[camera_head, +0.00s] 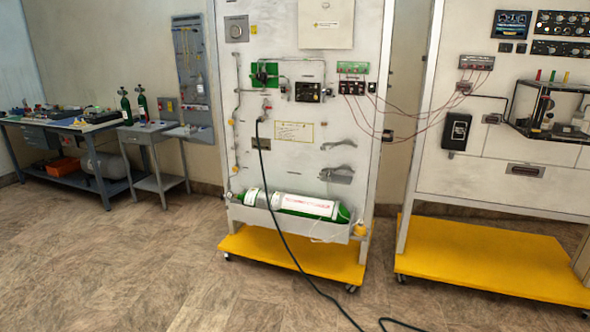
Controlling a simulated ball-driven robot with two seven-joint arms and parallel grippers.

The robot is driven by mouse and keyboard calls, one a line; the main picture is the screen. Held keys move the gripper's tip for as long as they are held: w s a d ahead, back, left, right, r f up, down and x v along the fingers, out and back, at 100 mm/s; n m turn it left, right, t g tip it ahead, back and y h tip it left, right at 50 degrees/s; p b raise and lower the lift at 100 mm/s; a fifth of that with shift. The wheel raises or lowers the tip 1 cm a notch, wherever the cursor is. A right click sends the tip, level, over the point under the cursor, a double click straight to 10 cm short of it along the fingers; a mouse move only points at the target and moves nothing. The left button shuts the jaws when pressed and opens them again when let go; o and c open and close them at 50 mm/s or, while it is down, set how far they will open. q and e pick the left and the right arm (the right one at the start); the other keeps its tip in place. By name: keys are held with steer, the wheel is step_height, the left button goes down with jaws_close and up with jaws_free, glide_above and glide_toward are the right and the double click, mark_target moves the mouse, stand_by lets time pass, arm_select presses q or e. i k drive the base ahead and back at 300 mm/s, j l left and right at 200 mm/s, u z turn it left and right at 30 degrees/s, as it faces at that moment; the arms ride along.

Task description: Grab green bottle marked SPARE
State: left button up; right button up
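Two small green bottles stand upright at the back left: one green bottle (125,108) and, just right of it, another green bottle (142,108). They are on or beside a small grey side table (150,131). Any SPARE marking on them is too small to read. A larger green cylinder with a white label (305,205) lies on its side in a tray low on the middle panel; its label text is not readable. Neither of my grippers shows in the head view.
A workbench (60,124) with clutter stands at the far left. The middle panel's yellow wheeled base (290,258) and the right panel's yellow base (480,258) stand on the floor. A black hose (285,240) trails across the floor. The tiled floor (110,270) at front left is clear.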

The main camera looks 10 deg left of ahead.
mark_target(127, 109)
steer(key=i+j+u, duration=0.2)
steer(key=j+u, duration=0.25)
steer(key=i+j+u, duration=0.65)
steer(key=j+u, duration=0.2)
steer(key=i+j+u, duration=0.1)
steer(key=i+u, duration=0.3)
steer(key=i+j+u, duration=0.1)
steer(key=i+u, duration=0.3)
steer(key=i, duration=3.2)
steer(key=i+j+z, duration=0.1)
steer(key=i+z, duration=0.35)
steer(key=i+j+z, duration=0.3)
steer(key=i+z, duration=0.15)
steer(key=i, duration=0.15)
steer(key=i+j+z, duration=0.9)
steer(key=j, duration=0.15)
steer(key=k+l, duration=0.05)
